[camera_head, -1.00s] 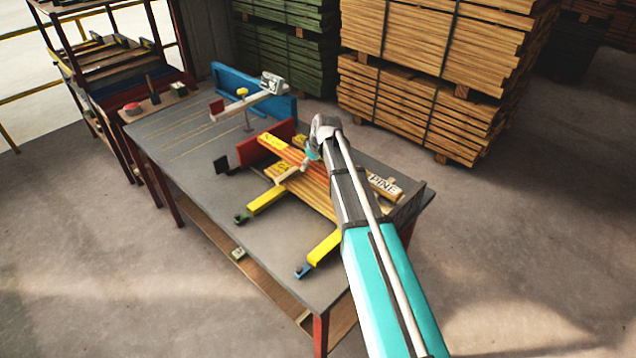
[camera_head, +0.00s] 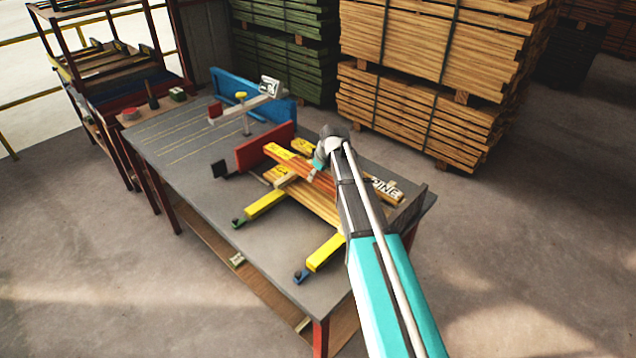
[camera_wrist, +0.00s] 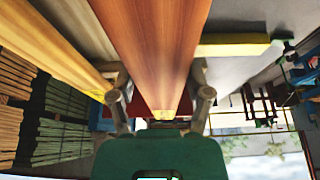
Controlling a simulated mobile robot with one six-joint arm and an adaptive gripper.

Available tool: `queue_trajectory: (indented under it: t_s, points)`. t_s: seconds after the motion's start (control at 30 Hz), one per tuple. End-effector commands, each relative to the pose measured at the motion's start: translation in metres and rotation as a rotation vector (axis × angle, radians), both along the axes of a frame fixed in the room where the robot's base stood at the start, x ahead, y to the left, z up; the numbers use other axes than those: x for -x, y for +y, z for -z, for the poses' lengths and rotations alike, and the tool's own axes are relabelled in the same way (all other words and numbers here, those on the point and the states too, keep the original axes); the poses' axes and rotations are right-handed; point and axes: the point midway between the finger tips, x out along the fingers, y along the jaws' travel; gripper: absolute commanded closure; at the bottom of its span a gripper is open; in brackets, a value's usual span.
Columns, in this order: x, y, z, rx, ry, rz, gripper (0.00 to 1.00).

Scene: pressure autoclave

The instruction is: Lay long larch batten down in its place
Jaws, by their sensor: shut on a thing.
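The larch batten (camera_head: 312,173) is a long reddish-orange bar with a yellow end. My gripper (camera_head: 321,163) is shut on it. In the wrist view, the batten (camera_wrist: 155,45) runs lengthwise between the two fingers of my gripper (camera_wrist: 160,102). In the head view it passes above the paler battens (camera_head: 305,203) on the bench; I cannot tell whether it touches them. My wrist hides part of its length.
Yellow support arms (camera_head: 325,252) extend toward the bench's front edge. A red block (camera_head: 262,148) stands behind the battens, and a PINE sign (camera_head: 386,190) lies to the right. The grey bench top (camera_head: 185,150) is largely clear at left. Timber stacks (camera_head: 430,100) stand behind.

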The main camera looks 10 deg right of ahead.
Motion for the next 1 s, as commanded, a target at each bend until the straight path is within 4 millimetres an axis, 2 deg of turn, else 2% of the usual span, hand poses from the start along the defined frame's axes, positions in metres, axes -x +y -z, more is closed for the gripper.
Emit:
queue_trajectory:
  t_s: [0.1,0.3,1.0]
  points:
    - [0.0,0.001,0.015,0.0,-0.001,-0.001,0.97]
    - [0.0,0.001,0.026,0.0,-0.001,-0.001,0.97]
    - [0.0,0.002,0.033,-0.001,-0.001,-0.002,0.97]
